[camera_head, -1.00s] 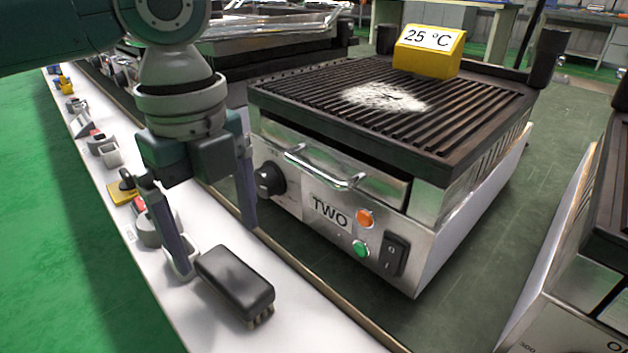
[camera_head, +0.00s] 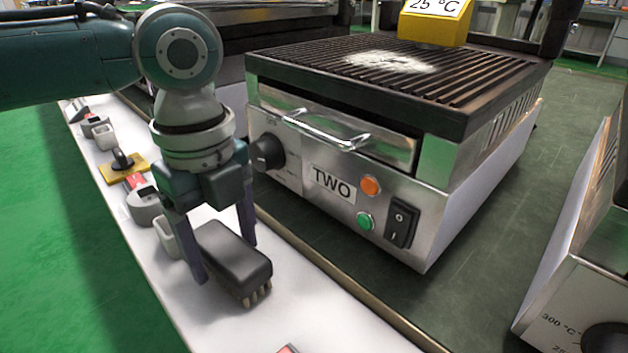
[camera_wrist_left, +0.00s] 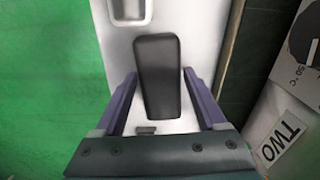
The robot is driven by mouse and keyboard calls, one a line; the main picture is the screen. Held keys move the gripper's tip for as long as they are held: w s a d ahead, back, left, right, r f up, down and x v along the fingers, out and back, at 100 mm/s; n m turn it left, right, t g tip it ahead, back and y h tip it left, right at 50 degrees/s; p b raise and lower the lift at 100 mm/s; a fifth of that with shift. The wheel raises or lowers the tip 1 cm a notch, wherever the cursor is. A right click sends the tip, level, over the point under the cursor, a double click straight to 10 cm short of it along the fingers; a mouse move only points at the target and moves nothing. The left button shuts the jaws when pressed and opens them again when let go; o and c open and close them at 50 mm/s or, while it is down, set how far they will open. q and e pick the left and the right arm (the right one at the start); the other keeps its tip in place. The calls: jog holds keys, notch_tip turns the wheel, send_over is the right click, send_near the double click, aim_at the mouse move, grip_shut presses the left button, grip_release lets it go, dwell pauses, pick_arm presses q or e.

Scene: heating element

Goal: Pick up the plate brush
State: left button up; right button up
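The plate brush (camera_head: 236,258) has a black rounded back with bristles at its near end. It lies on the white shelf (camera_head: 300,318) in front of the grill marked TWO. My left gripper (camera_head: 222,262) is open, pointing down, with one finger on each side of the brush. In the left wrist view the black brush (camera_wrist_left: 158,75) lies between the two spread fingers of the gripper (camera_wrist_left: 160,95), with a gap visible on both sides. My right gripper does not show.
The grill marked TWO (camera_head: 340,150) stands right behind the shelf, with a handle and switches facing it. A grey holder (camera_head: 166,238), a grey tool with red (camera_head: 142,200) and a yellow piece with a black knob (camera_head: 122,166) sit farther along the shelf. Another grill (camera_head: 580,260) is at right.

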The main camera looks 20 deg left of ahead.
aim_at(223, 244)
pick_arm(q)
grip_shut()
notch_tip(223, 244, up, 20)
jog(key=p, duration=0.8)
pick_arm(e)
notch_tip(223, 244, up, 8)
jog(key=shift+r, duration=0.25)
